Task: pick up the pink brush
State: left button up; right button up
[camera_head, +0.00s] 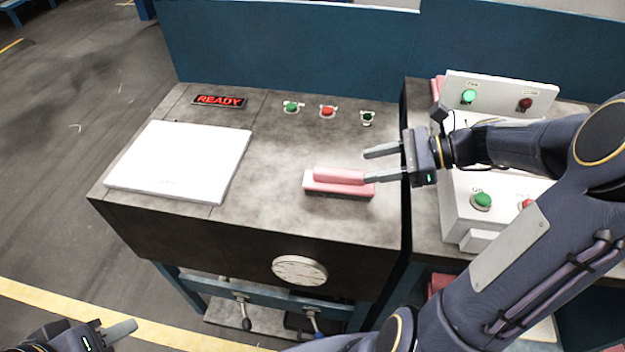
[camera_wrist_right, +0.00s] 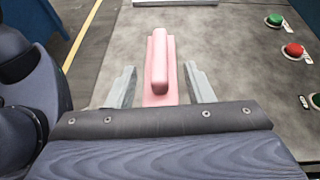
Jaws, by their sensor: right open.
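The pink brush (camera_head: 338,181) lies on the grey worktop near its front edge, with its raised handle bar on top. It also shows in the right wrist view (camera_wrist_right: 159,62), pointing away from the gripper. My right gripper (camera_head: 368,166) is open at the brush's right end. In the wrist view its two fingers (camera_wrist_right: 160,88) stand on either side of the brush's near end, with gaps to both sides, and hold nothing. My left gripper (camera_head: 122,330) is at the bottom left, low and away from the worktop; only part of it shows.
A white panel (camera_head: 180,160) lies on the left of the grey worktop (camera_head: 270,140). A red READY display (camera_head: 219,101) and several buttons line the back. A white control box (camera_head: 480,205) with buttons stands right, under my right arm. A round dial (camera_head: 299,270) is on the front.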

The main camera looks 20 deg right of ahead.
aim_at(345, 171)
jog(key=shift+w+a+f+m+t, duration=0.25)
jog(key=shift+a+m+t, duration=0.05)
jog(key=shift+a, duration=0.05)
jog(key=x, duration=0.7)
jog(key=shift+s, duration=0.15)
jog(key=shift+c, duration=0.2)
grip_shut()
